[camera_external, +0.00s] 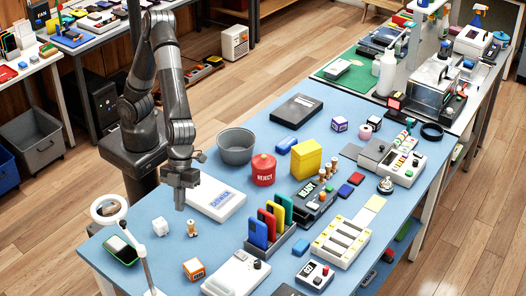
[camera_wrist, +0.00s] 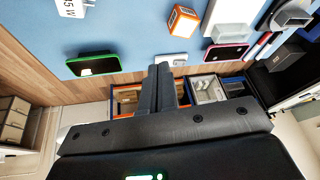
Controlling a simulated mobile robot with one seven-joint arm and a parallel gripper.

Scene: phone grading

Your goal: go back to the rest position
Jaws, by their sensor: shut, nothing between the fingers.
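My gripper (camera_external: 180,200) hangs fingers down above the left part of the blue table (camera_external: 290,160), at the end of my dark grey arm. In the wrist view my gripper (camera_wrist: 167,85) shows its two dark fingers close together with nothing between them.
A ring lamp (camera_external: 108,208) stands at the table's left edge, near a green-edged phone (camera_external: 122,249). An orange cube (camera_external: 194,268), a red REJECT pot (camera_external: 263,169), a grey bowl (camera_external: 236,146) and a rack of coloured phones (camera_external: 270,228) stand around.

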